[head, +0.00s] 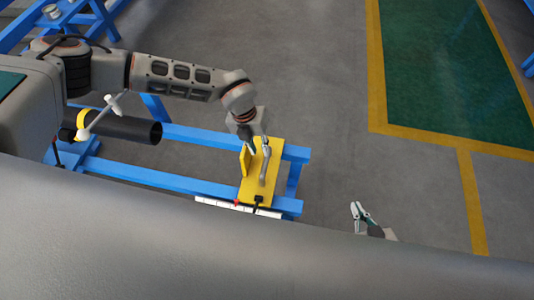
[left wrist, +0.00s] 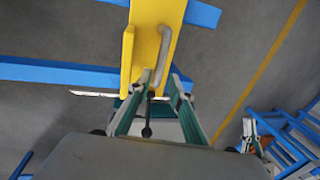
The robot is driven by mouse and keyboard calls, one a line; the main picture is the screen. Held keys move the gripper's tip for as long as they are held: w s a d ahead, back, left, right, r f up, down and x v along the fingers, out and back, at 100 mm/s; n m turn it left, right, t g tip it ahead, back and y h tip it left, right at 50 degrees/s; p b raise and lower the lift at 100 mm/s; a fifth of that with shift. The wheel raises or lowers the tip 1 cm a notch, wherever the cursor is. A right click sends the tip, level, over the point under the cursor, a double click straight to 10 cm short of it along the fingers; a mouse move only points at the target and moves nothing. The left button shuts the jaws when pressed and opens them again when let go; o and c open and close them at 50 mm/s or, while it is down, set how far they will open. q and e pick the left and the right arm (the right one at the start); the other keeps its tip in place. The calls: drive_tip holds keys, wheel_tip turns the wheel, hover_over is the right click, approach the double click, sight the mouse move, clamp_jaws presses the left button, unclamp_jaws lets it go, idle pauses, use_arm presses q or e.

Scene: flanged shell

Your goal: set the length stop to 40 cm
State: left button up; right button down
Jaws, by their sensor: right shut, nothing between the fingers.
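The length stop (head: 251,188) is a yellow plate with an upright flange, set across the blue rails; it also shows in the left wrist view (left wrist: 145,45). It carries a bent grey handle (head: 264,170) and a black-knobbed lever (head: 258,201). A white scale (head: 213,203) lies along the near rail, with a small red mark by the stop; its figures are too small to read. My left gripper (head: 250,146) is over the stop; in the left wrist view its fingers (left wrist: 157,85) are apart, with the handle's end appearing between them. My right gripper (head: 360,210) is shut and empty, right of the stop.
A dark pipe (head: 130,128) lies on the blue frame (head: 190,136) left of the stop. Grey floor (head: 330,120) is clear to the right, with yellow lines and a green area (head: 440,70) beyond.

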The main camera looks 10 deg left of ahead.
sight(265, 163)
use_arm(q)
drive_tip(key=f, duration=0.2)
drive_tip(key=d+f, duration=0.1)
drive_tip(key=f, duration=0.4)
drive_tip(key=shift+s+d+f, duration=0.1)
drive_tip(key=shift+d+f, duration=0.15)
drive_tip(key=shift+d, duration=0.05)
clamp_jaws()
